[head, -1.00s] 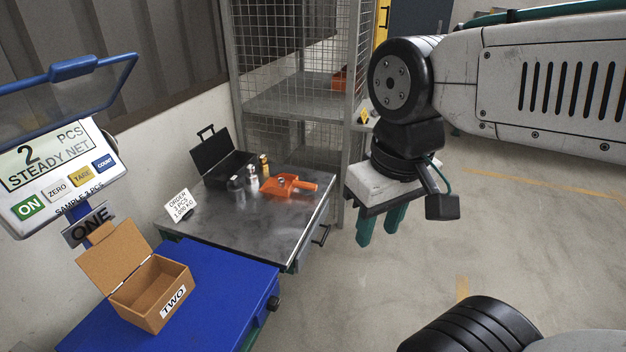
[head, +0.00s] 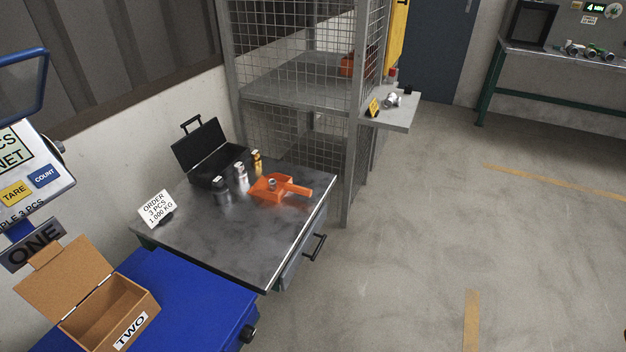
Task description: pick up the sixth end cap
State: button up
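My gripper is out of the head view. No part is clearly marked as the sixth end cap. A small silvery part (head: 391,100) lies on the grey ledge (head: 403,123) at the side of the mesh cage, beside a yellow marker (head: 373,108). Several small metallic and green parts (head: 590,52) sit on the far bench at the upper right, too small to tell apart. A small grey piece (head: 272,184) sits in the orange scoop (head: 295,188) on the steel table.
The steel table (head: 230,240) also holds a black case, small weights and an order card (head: 157,208). An open cardboard box marked TWO (head: 131,330) stands on the blue surface (head: 205,300). The mesh cage (head: 300,60) stands behind. Floor at the right is clear.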

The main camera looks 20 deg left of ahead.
aim_at(273, 186)
jog(key=i, duration=2.3)
jog(key=u, duration=2.9)
